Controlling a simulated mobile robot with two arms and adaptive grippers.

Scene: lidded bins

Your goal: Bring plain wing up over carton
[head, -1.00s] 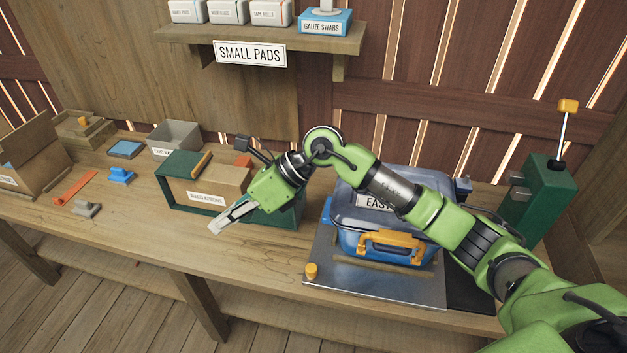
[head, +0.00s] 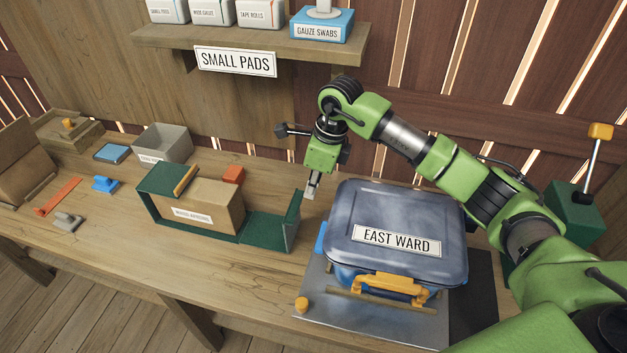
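The brown carton (head: 215,202), with a white label on its front, sits in a dark green folding frame. The green wing with an orange strip (head: 163,178) lies over the carton's left part. To the carton's right, a plain green section (head: 262,231) lies low, with a plain upright panel (head: 293,218) at its right end. The carton's right part is uncovered on top. My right gripper (head: 310,193) points down just right of the upright panel's top edge. Its fingers look shut, with nothing between them; contact with the panel is unclear. My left gripper is out of view.
A blue lidded bin (head: 392,225) labelled EAST WARD stands on a metal plate (head: 350,325) close to the right of my gripper. A red block (head: 233,174) is behind the carton. A grey open bin (head: 162,143) stands back left. A shelf (head: 250,42) hangs above.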

